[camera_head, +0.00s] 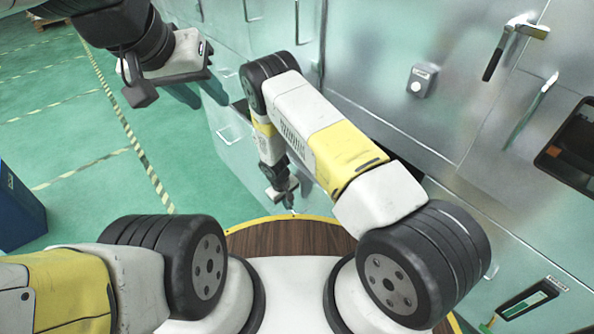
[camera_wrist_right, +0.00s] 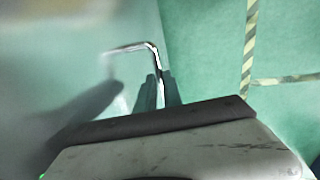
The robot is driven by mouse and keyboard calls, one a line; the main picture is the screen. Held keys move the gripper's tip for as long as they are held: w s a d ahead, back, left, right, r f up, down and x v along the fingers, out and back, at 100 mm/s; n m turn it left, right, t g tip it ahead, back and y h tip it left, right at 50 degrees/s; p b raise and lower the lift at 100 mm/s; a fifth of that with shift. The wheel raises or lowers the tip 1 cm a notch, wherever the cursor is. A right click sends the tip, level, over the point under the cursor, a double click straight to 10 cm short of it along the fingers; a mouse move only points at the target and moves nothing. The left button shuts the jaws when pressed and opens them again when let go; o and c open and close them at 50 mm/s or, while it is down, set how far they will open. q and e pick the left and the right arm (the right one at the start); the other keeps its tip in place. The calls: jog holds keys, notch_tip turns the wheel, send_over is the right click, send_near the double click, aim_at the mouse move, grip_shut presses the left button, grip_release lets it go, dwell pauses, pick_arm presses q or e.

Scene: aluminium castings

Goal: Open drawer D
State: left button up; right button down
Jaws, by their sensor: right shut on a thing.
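My right gripper (camera_head: 283,195) points down at the low cabinet front, beside the round brown base top. In the right wrist view its two fingers (camera_wrist_right: 158,92) are shut on a bent metal handle (camera_wrist_right: 135,48) on a pale drawer front (camera_wrist_right: 75,75). I cannot read any drawer letter, so I cannot tell which one is D. A dark gap (camera_head: 404,163) shows along the cabinet behind my right arm. My left gripper (camera_head: 198,92) hangs at upper left, apart from the cabinet, its fingers spread and empty.
Metal cabinets (camera_head: 375,60) with several handles fill the right, including a black-gripped lever (camera_head: 497,58). Another low front with a handle (camera_head: 232,134) stands left of my right arm. A blue box (camera_head: 18,208) stands at far left. The green floor between is clear.

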jog(key=shift+s+a, duration=1.1)
jog(key=shift+a, duration=0.2)
jog(key=c, duration=1.5)
grip_release()
jog(key=r, duration=0.5)
jog(key=s+a+r, duration=0.1)
jog(key=r, duration=0.1)
jog(key=shift+a+r, duration=0.1)
jog(key=shift+r, duration=0.2)
